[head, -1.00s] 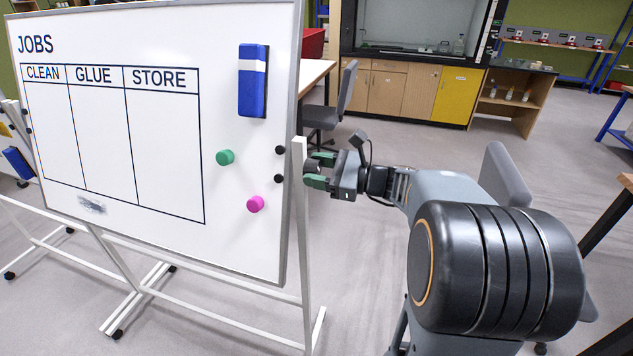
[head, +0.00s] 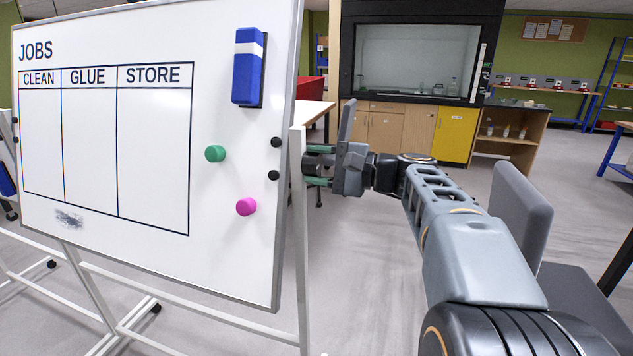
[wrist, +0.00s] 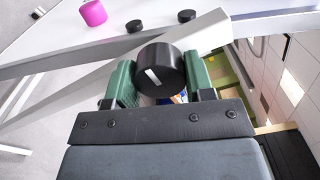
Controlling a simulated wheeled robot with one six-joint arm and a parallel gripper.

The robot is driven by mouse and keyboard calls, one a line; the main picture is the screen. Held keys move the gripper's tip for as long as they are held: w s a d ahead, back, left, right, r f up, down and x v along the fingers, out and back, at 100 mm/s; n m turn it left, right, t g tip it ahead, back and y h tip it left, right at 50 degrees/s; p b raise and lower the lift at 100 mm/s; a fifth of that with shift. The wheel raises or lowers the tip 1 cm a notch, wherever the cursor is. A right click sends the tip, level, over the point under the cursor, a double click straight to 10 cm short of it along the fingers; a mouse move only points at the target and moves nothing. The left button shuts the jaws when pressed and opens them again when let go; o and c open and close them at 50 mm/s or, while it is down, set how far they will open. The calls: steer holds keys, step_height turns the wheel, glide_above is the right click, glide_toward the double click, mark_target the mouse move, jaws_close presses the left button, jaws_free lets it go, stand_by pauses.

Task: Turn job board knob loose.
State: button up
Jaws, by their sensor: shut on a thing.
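The job board (head: 150,240) is a white board on a white frame at the left of the head view, headed JOBS. Its knob (wrist: 160,72) is round and black with a white mark, seen in the wrist view at the side post of the frame. In the head view the knob (head: 312,164) is partly hidden by the fingers. My gripper (head: 318,166) is beside the right-hand post, shut on the knob. In the wrist view my gripper (wrist: 160,84) has one green finger on each side of the knob. The white mark is tilted.
Green (head: 215,153) and magenta (head: 246,206) magnets and a blue eraser (head: 247,68) are on the board, with black round pieces (head: 275,142) near its right edge. Cabinets stand farther back, with open floor between.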

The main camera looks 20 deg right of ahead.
steer(key=shift+n+b, duration=0.85)
steer(key=shift+n, duration=0.05)
steer(key=o, duration=0.9)
steer(key=shift+d, duration=0.1)
steer(key=v, duration=1.3)
steer(key=shift+s+d, duration=0.25)
steer(key=shift+w, duration=0.1)
